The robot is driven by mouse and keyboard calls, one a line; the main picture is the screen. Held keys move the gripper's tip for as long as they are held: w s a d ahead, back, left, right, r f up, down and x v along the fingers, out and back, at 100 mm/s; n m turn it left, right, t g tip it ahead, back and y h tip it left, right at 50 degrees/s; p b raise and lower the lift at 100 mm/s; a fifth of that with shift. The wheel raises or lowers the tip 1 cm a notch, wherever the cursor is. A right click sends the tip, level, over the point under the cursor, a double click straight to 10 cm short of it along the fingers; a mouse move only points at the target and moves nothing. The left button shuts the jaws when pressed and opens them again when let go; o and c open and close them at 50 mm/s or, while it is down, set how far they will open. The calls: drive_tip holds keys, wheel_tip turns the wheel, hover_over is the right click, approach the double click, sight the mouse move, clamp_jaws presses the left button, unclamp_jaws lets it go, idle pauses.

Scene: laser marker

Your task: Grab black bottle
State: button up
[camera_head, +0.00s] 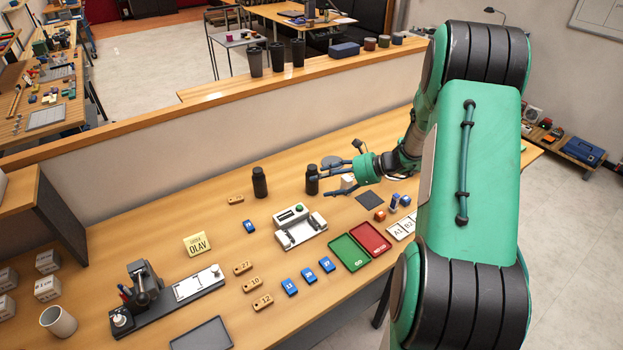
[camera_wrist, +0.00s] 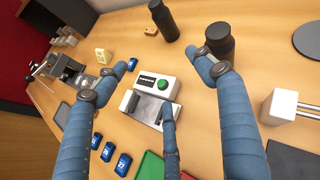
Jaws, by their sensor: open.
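Two black bottles stand upright on the wooden table. One bottle (camera_head: 260,183) is left of my gripper and also shows at the top of the wrist view (camera_wrist: 163,20). The other bottle (camera_head: 312,181) is right by my fingertips in the head view. In the wrist view this second bottle (camera_wrist: 219,38) stands just beyond the right finger's tip, which overlaps its lower part. My gripper (camera_head: 324,179) has blue-grey fingers spread open with nothing between them; the spread fingers also show in the wrist view (camera_wrist: 162,66). I cannot tell whether a finger touches the bottle.
A white device with a green button (camera_head: 296,226) stands in front of the bottles. Green (camera_head: 349,253) and red (camera_head: 370,239) trays lie to its right. A white block (camera_wrist: 281,107) is right of the fingers. Dark tumblers (camera_head: 277,57) stand on the ledge behind.

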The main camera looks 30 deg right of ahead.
sight(316, 184)
drive_tip(key=d+f+m+t+h, duration=0.1)
drive_tip(key=d+f+m, duration=0.3)
drive_tip(key=d, duration=0.5)
drive_tip(key=shift+s+d+f+m+t+p, duration=0.15)
drive_tip(key=shift+f+m+t+p, duration=0.2)
drive_tip(key=shift+f+t, duration=0.45)
drive_tip(key=shift+b+x, duration=0.65)
drive_tip(key=shift+x, duration=3.7)
drive_tip(key=shift+f, duration=0.1)
drive_tip(key=shift+f+b+x, duration=0.2)
drive_tip(key=shift+b+x, duration=0.5)
drive_tip(key=shift+x, duration=1.9)
drive_tip(key=shift+d, duration=0.1)
